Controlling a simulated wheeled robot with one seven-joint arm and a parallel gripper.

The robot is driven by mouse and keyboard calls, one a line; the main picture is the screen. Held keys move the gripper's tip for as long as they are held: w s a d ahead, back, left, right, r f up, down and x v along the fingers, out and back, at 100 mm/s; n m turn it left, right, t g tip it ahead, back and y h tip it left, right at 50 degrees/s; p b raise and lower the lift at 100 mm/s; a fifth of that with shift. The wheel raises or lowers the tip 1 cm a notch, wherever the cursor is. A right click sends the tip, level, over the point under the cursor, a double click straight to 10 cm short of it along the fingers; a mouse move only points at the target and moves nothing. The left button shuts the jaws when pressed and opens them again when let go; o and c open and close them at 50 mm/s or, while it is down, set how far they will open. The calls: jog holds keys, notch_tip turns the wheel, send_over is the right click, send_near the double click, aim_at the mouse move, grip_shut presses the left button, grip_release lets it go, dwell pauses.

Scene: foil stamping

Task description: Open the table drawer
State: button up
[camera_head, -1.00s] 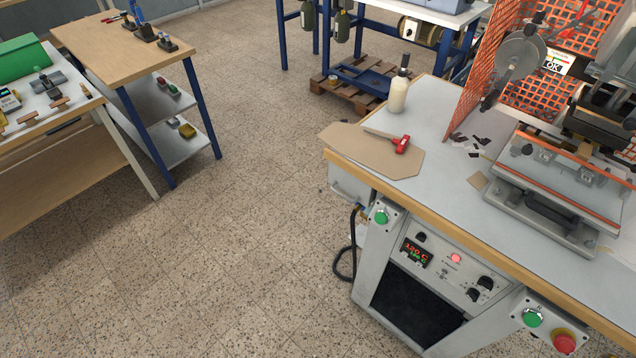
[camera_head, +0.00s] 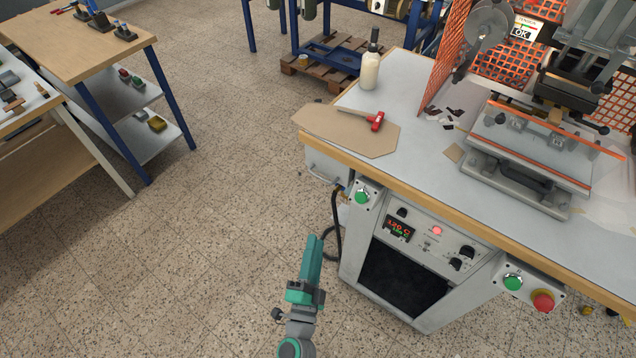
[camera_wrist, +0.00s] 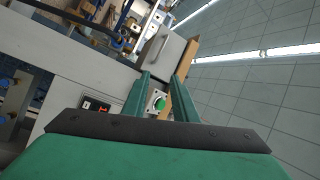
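The table drawer (camera_head: 326,167) is a light grey box front under the wooden edge at the left end of the machine table. In the wrist view the drawer front (camera_wrist: 157,59) shows beyond the fingertips, with a pale bar handle (camera_wrist: 168,47) on it. It looks closed, flush under the tabletop. My gripper (camera_head: 313,240), green, is below and in front of the table, apart from the drawer. In the wrist view my gripper's two green fingers (camera_wrist: 162,76) stand apart with nothing between them; a green button shows through the gap.
The control panel (camera_head: 427,240) with green buttons and a red one is right of the drawer. A black cable (camera_head: 336,225) hangs just below the drawer. On the tabletop are a bottle (camera_head: 370,71), cardboard (camera_head: 350,134) and a red tool (camera_head: 377,121).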

jog(key=w+r+m, duration=0.1)
jog(key=w+m, duration=0.1)
jog(key=w, duration=0.8)
jog(key=w+d+r+m+h, duration=0.1)
jog(key=w+m, duration=0.1)
jog(key=w, duration=0.8)
jog(key=shift+r+m, duration=0.25)
jog(key=shift+m, duration=0.05)
grip_shut()
jog(key=shift+d, duration=0.1)
